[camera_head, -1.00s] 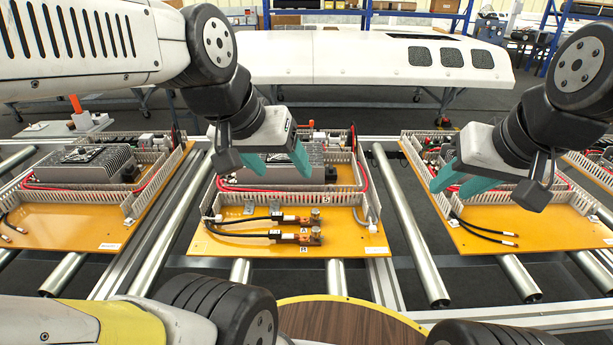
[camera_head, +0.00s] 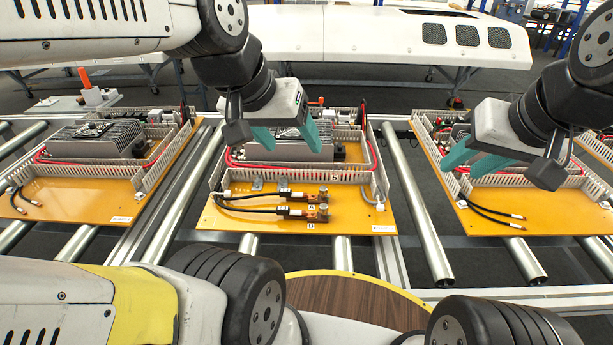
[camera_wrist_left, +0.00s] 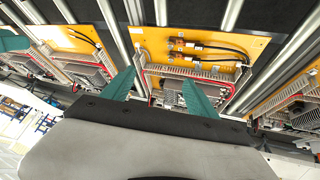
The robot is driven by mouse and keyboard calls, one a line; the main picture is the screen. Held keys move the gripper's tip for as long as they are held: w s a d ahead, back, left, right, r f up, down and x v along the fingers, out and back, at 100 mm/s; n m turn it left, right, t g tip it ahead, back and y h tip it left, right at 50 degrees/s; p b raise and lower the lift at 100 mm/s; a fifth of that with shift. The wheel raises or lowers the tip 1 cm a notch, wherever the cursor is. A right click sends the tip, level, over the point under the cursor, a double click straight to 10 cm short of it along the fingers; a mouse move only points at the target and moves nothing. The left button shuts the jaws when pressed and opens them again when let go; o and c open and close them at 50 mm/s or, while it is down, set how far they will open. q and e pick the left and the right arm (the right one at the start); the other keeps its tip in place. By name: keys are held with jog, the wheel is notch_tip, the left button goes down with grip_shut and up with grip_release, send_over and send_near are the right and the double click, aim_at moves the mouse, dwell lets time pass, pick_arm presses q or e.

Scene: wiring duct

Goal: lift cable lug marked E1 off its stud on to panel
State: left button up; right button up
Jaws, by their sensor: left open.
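Two black cables with copper-coloured lugs lie on the yellow middle panel (camera_head: 260,224). The far lug (camera_head: 318,196) and near lug (camera_head: 318,213) sit at small studs at the cables' right ends. Small white tags are beside them; I cannot read E1 on either. Both lugs also show in the left wrist view, one above the other (camera_wrist_left: 179,43). My left gripper (camera_head: 289,140) is open and empty, above the panel's far half, behind the lugs. Its fingers stand apart in the left wrist view (camera_wrist_left: 158,84). My right gripper (camera_head: 464,168) is open and empty above the right panel.
Grey slotted wiring duct (camera_head: 300,176) walls the far side of the lug area, with a finned grey unit (camera_head: 280,147) behind. A similar left panel (camera_head: 70,198) and right panel (camera_head: 540,215) flank it on metal rollers (camera_head: 417,205). A round wooden top (camera_head: 345,300) is in front.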

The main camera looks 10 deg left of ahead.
pick_arm(q)
jog(key=shift+w, duration=0.1)
jog(key=c, duration=0.5)
jog(key=w+a+f+m, duration=0.1)
jog(key=w, duration=0.2)
jog(key=w+a+m+g+y, duration=0.1)
jog(key=w, duration=0.2)
jog(key=w+a+f+m+g+y, duration=0.1)
jog(key=w+m, duration=0.1)
jog(key=w, duration=0.1)
jog(key=shift+w+a+f, duration=0.1)
jog(key=shift+w+f, duration=0.1)
jog(key=shift+f, duration=0.1)
jog(key=shift+c, duration=0.2)
jog(key=m+g, duration=0.4)
jog(key=m, duration=0.7)
send_over(288, 190)
jog(key=a, duration=0.1)
notch_tip(288, 190, down, 25)
jog(key=shift+f, duration=0.2)
notch_tip(288, 190, down, 2)
jog(key=shift+f, duration=0.25)
jog(key=shift+d+f, duration=0.15)
jog(key=shift+f, duration=0.75)
jog(key=shift+d+f, duration=0.2)
jog(key=shift+f, duration=0.75)
jog(key=shift+d+f, duration=0.15)
jog(key=shift+f, duration=0.75)
